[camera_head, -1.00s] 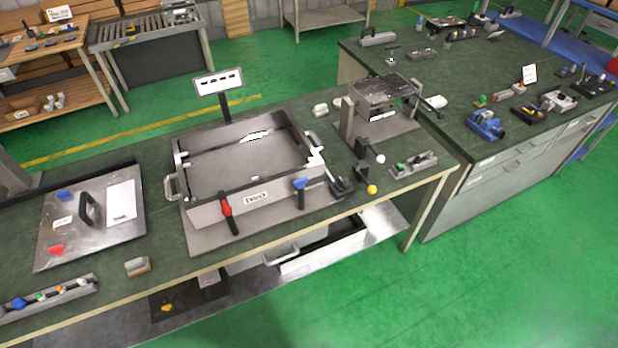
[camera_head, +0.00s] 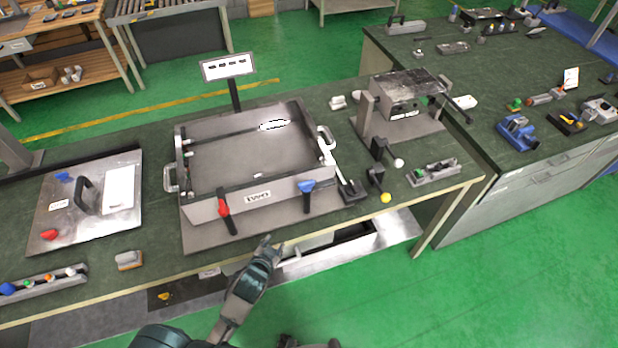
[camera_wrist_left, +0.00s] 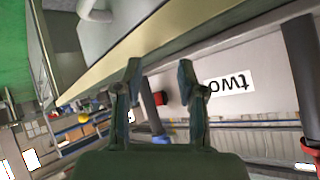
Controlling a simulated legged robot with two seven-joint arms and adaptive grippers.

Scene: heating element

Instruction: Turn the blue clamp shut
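The blue clamp (camera_head: 308,190) stands at the front right of the large metal box (camera_head: 262,204), with a blue top on a dark lever. It also shows in the left wrist view (camera_wrist_left: 160,138), low between my fingers and partly hidden. The red clamp (camera_head: 224,210) stands at the box's front left. My left gripper (camera_head: 268,245) is in front of the table edge, below and left of the blue clamp and apart from it. In the left wrist view its two fingers (camera_wrist_left: 160,75) are spread with nothing between them. My right gripper does not show clearly.
A metal lid plate (camera_head: 85,205) with a handle lies left of the box. A stand with a metal block (camera_head: 405,95), ball-ended levers (camera_head: 385,198) and a small tray (camera_head: 433,172) are to the right. The table edge (camera_head: 340,222) runs just beyond my left gripper.

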